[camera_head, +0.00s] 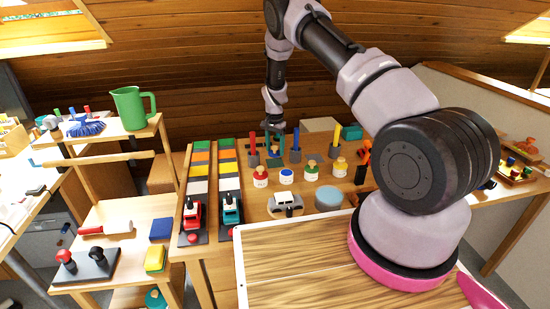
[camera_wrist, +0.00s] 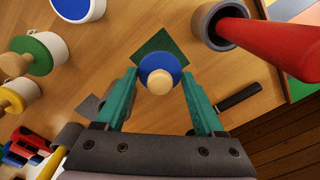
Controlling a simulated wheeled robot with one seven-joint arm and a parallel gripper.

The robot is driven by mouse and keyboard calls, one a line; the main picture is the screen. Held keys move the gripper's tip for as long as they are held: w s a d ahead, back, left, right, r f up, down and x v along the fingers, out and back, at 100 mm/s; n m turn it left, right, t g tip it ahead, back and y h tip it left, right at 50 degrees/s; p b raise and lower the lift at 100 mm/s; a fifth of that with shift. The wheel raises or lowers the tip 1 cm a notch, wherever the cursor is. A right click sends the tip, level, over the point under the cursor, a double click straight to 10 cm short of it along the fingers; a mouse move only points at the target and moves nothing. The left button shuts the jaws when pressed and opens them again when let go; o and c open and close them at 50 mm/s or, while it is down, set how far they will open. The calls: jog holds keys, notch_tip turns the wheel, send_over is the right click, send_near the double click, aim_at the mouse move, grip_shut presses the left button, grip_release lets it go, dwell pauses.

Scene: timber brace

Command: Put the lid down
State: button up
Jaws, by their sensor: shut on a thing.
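My gripper (camera_wrist: 160,82) has teal fingers and is shut on a small blue lid with a round wooden knob (camera_wrist: 160,82), in the middle of the wrist view. A dark green square (camera_wrist: 150,45) lies on the table beyond the lid; I cannot tell the gap between them. In the head view my gripper (camera_head: 273,143) points down at the back of the table, and the lid is too small to make out. A white jar with a blue top and no visible knob (camera_head: 286,176) stands nearer; it also shows in the wrist view (camera_wrist: 80,8).
Red (camera_head: 260,177), green (camera_head: 311,171) and yellow (camera_head: 340,167) knobbed jars stand in front of my gripper. A grey cup with a red rod (camera_wrist: 222,30) is close to my right finger in the wrist view. A dark-handled tool (camera_wrist: 240,96) lies nearby.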

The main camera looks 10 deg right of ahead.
aim_at(275, 153)
jog(key=shift+f, duration=2.1)
jog(key=o, duration=1.3)
jog(key=shift+f, duration=0.15)
